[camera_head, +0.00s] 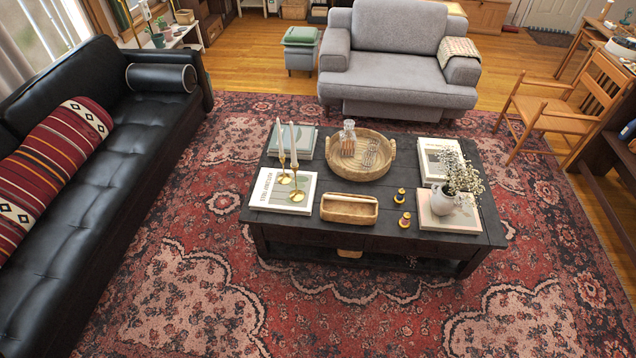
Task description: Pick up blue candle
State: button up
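I cannot make out a clearly blue candle. Two pale, slim candles stand in brass candlesticks (296,194) on a white book at the left of the dark coffee table (300,226). Two small dark pots with gold tones stand right of the table's middle, one farther back (399,195) and one nearer (405,219). They are too small to tell whether they are candles. My gripper is not in view.
The table also holds a round wicker tray (333,168) with glassware, a wooden box (349,209), books and a white flower vase (442,199). A black sofa (110,180), grey armchair (400,60) and wooden chair (545,105) surround it. The rug (350,315) in front is clear.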

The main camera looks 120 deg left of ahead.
aim_at(399, 200)
jog(key=l+u, duration=0.15)
jog(key=u, duration=3.15)
jog(key=i+j+z, duration=0.5)
jog(key=i+j, duration=0.8)
jog(key=i, duration=0.15)
jog(key=i+j, duration=0.25)
jog(key=i, duration=0.15)
jog(key=i+j+z, duration=0.1)
jog(key=i+j, duration=0.2)
jog(key=i, duration=0.15)
